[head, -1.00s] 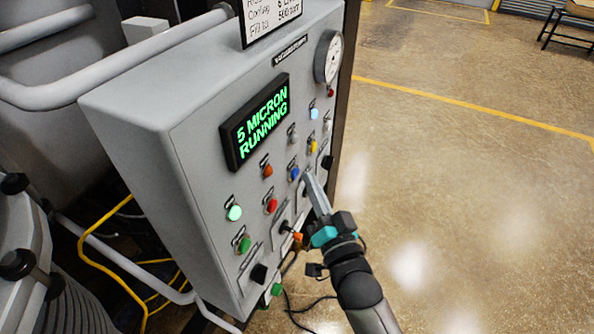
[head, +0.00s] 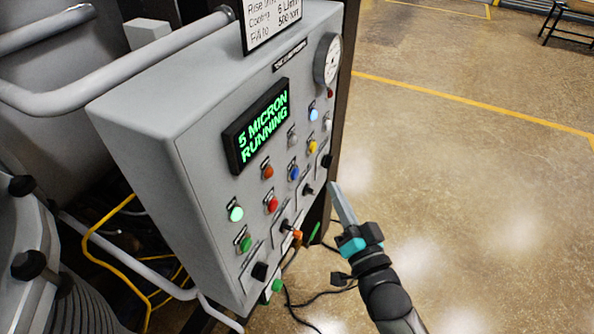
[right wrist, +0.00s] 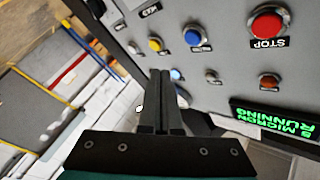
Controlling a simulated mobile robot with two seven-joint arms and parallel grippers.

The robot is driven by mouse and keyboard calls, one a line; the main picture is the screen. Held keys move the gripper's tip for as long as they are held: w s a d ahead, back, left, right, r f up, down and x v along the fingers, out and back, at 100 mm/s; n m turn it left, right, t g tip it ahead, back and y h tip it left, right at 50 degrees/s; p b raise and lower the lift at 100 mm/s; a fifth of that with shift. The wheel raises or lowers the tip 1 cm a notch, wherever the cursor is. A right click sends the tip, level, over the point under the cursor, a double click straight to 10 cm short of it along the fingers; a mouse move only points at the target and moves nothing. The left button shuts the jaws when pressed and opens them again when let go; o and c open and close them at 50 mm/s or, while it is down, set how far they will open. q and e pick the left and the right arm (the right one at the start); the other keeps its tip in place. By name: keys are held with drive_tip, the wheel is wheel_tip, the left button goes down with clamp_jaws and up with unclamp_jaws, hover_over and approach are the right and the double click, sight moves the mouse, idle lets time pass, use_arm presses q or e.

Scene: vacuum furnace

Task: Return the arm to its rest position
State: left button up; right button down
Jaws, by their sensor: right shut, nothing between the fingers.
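My right gripper (head: 335,188) is shut and empty, out in the air to the right of the control panel's face. In the right wrist view its closed fingers (right wrist: 161,75) point towards the panel, with no contact visible. The grey control panel (head: 140,115) carries a display (head: 262,130) reading "5 MICRON RUNNING". On its face are a blue button (head: 293,172), a red button (head: 271,204) and a lit green one (head: 235,213). The right wrist view also shows the red STOP button (right wrist: 267,24). My left gripper does not show.
A round gauge (head: 327,60) sits at the panel's upper right. Grey pipes (head: 120,72) and a yellow cable (head: 95,262) lie on the left. The floor (head: 450,180) to the right is open, with a bench (head: 572,25) far back.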

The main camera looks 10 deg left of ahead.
idle(0.7)
drive_tip(key=s+d+f+n+g+h+b, duration=0.1)
drive_tip(key=s+d+f+g+h+b, duration=0.2)
drive_tip(key=f, duration=1)
drive_tip(key=s+d+f+g+h+b, duration=0.1)
drive_tip(key=s+d+f+g+b, duration=0.2)
drive_tip(key=f, duration=1.1)
drive_tip(key=s+d+f+n+g+h+b, duration=0.1)
drive_tip(key=s+d+f+h+b, duration=0.3)
drive_tip(key=f, duration=0.9)
drive_tip(key=s+d+f+g+b, duration=0.2)
drive_tip(key=s+f+g+b, duration=0.1)
drive_tip(key=s+f, duration=0.5)
drive_tip(key=s+d+f+n+g+b, duration=0.1)
drive_tip(key=s+d+f+g+b, duration=0.1)
drive_tip(key=s+f, duration=0.6)
drive_tip(key=s+d+f+n+g+b, duration=0.1)
drive_tip(key=s+d+f+g+b, duration=0.2)
drive_tip(key=s+f, duration=0.5)
drive_tip(key=s+g+b, duration=0.1)
drive_tip(key=s, duration=0.5)
drive_tip(key=shift+s+h+b, duration=0.25)
drive_tip(key=shift+h+b, duration=0.1)
drive_tip(key=shift+h, duration=0.05)
drive_tip(key=shift+w+d+f+n, duration=0.1)
drive_tip(key=shift+w+n, duration=0.05)
drive_tip(key=shift+n, duration=0.15)
